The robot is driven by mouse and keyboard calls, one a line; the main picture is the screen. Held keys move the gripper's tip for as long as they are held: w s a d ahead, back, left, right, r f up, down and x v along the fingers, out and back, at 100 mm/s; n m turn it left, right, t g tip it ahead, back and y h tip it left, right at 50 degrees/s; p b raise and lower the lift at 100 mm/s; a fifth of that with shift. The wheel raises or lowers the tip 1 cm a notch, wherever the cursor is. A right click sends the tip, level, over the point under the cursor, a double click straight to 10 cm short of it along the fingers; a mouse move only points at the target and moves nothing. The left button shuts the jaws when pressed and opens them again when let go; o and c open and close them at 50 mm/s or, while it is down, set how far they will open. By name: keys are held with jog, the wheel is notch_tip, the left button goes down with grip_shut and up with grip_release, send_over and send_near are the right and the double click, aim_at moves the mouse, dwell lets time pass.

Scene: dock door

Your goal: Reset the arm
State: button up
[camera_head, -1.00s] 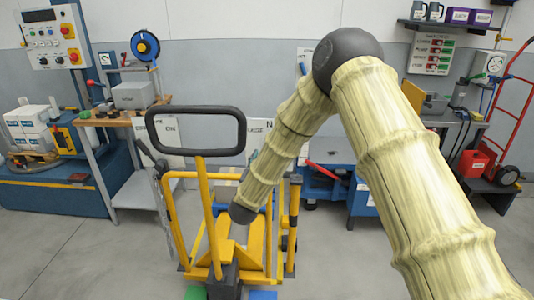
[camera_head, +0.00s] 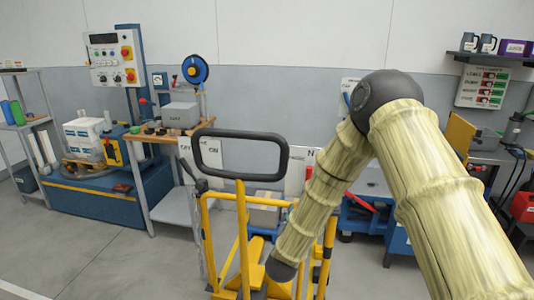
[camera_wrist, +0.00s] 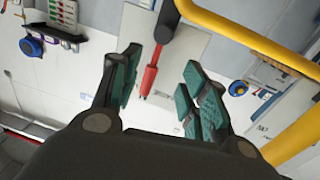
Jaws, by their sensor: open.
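My gripper (camera_wrist: 162,92) shows in the wrist view with its two teal-padded fingers spread apart. It is open, with nothing held between the pads. A red rod with a dark end (camera_wrist: 152,72) shows beyond the gap between the fingers; I cannot tell how far off it is. In the head view my arm comes in from the lower right, bends at a dark joint and slopes down to the left, in front of the yellow pallet truck (camera_head: 242,215). The gripper itself is hidden in the head view.
The pallet truck's black handle loop (camera_head: 240,177) stands close to my arm. A workbench (camera_head: 165,135) with a grey box (camera_head: 181,115) and a blue reel (camera_head: 195,70) is behind it. A control panel (camera_head: 115,58) is at the left. Open floor (camera_head: 110,255) lies at lower left.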

jog(key=s+d+f+n+g+y+p, duration=0.25)
jog(key=s+f+g+y, duration=0.45)
jog(key=s+f, duration=1.7)
jog(key=s+d+f+g, duration=0.1)
jog(key=s+f+g, duration=0.1)
jog(key=s, duration=0.7)
jog(key=s+d+f+g, duration=0.1)
jog(key=s+g, duration=0.3)
jog(key=s, duration=0.6)
jog(key=s+d+f+n+g, duration=0.1)
jog(key=s+d+f+g, duration=0.1)
jog(key=s, duration=0.7)
jog(key=shift+s+f+g, duration=0.3)
jog(key=shift+f+g, duration=0.5)
jog(key=shift+f, duration=0.05)
